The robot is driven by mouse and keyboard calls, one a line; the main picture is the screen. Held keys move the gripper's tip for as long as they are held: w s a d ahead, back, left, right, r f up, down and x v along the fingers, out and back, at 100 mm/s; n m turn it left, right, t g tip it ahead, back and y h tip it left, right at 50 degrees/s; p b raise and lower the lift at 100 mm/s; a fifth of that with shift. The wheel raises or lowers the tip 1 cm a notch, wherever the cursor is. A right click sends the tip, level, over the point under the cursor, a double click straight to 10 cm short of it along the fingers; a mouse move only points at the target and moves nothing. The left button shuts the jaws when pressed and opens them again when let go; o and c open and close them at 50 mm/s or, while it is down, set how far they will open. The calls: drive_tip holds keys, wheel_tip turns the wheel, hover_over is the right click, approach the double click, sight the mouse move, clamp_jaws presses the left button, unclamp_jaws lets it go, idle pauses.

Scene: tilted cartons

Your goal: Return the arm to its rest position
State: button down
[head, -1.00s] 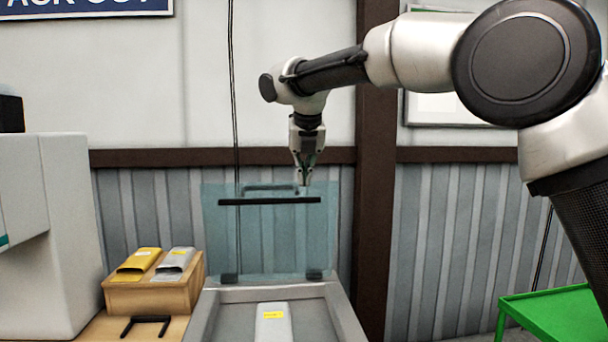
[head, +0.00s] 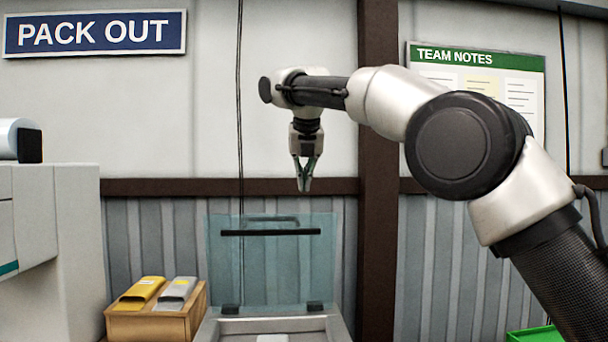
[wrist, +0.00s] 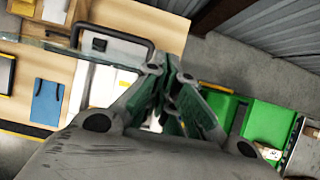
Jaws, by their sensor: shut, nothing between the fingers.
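My gripper (head: 304,186) hangs pointing down in the head view, its fingertips together with nothing between them. It is in the air above the raised clear bluish lid (head: 275,262) of a grey tray-like box (head: 222,326), apart from it. My arm reaches in from the right, bent at the elbow. In the wrist view my gripper (wrist: 172,85) fills the lower middle, its fingers close together. Only the top of a pale carton (head: 272,338) shows inside the box at the bottom edge.
A large pale machine (head: 75,250) stands at the left. Open air surrounds the gripper.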

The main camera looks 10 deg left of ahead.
drive_tip(key=d+r+m, duration=0.3)
drive_tip(key=d+m, duration=0.4)
drive_tip(key=d, duration=0.7)
drive_tip(key=s+d+f+m, duration=0.1)
drive_tip(key=s+d+m, duration=0.25)
drive_tip(key=d, duration=0.25)
drive_tip(key=s+d+f+m+h, duration=0.1)
drive_tip(key=s+d+m, duration=0.1)
drive_tip(key=d+m, duration=0.35)
drive_tip(key=s+d+f+m, duration=0.1)
drive_tip(key=s+d+m, duration=0.15)
drive_tip(key=d, duration=0.55)
drive_tip(key=s+d+f+m, duration=0.8)
drive_tip(key=s+f+m, duration=0.2)
drive_tip(key=s, duration=0.3)
drive_tip(key=s+d+f+m+g, duration=0.1)
drive_tip(key=s+d+f+m, duration=0.8)
drive_tip(key=s, duration=0.5)
wheel_tip(320, 180, down, 2)
drive_tip(key=shift+d+f+m+h, duration=0.15)
drive_tip(key=shift+f+m+h, duration=0.15)
drive_tip(key=shift+m, duration=0.55)
